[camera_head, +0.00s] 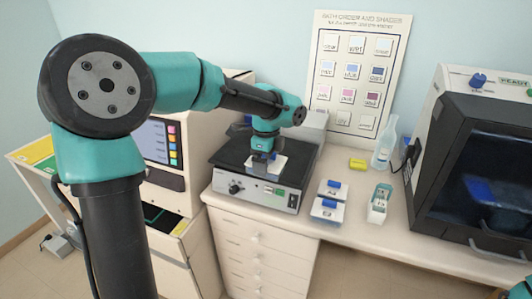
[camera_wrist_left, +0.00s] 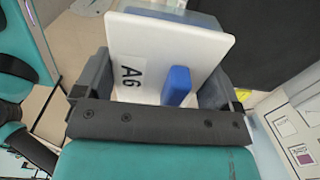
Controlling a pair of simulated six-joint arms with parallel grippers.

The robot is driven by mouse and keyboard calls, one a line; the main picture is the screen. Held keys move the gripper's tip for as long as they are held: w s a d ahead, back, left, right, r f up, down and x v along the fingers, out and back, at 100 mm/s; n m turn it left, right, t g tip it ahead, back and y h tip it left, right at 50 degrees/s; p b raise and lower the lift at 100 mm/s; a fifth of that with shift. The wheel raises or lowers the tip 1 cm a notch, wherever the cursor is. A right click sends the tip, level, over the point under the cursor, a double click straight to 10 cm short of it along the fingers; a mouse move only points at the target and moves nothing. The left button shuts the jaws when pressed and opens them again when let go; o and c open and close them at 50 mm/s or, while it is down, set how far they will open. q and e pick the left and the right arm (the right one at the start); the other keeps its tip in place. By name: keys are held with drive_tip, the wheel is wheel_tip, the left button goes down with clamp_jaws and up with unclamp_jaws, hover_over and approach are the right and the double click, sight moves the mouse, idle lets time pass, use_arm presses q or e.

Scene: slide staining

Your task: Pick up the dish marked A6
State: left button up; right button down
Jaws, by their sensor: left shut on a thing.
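The dish marked A6 (camera_wrist_left: 140,40) is a white flat piece with a blue knob (camera_wrist_left: 176,86); its A6 label reads clearly in the left wrist view. In the head view the white dish (camera_head: 281,167) shows at the black top of a hotplate-like device (camera_head: 232,157). My left gripper (camera_head: 263,156) points down at the dish and is shut on it; the jaws also flank it in the left wrist view (camera_wrist_left: 160,85). I cannot tell whether the dish touches the black top.
Two dishes with blue knobs (camera_head: 334,190) (camera_head: 328,209) and a small slide box (camera_head: 379,202) sit on the white counter. The counter front is clear.

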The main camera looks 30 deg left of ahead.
use_arm(q)
drive_tip(key=shift+s+d, duration=0.15)
drive_tip(key=shift+s, duration=0.15)
drive_tip(key=shift+w, duration=0.15)
idle(0.4)
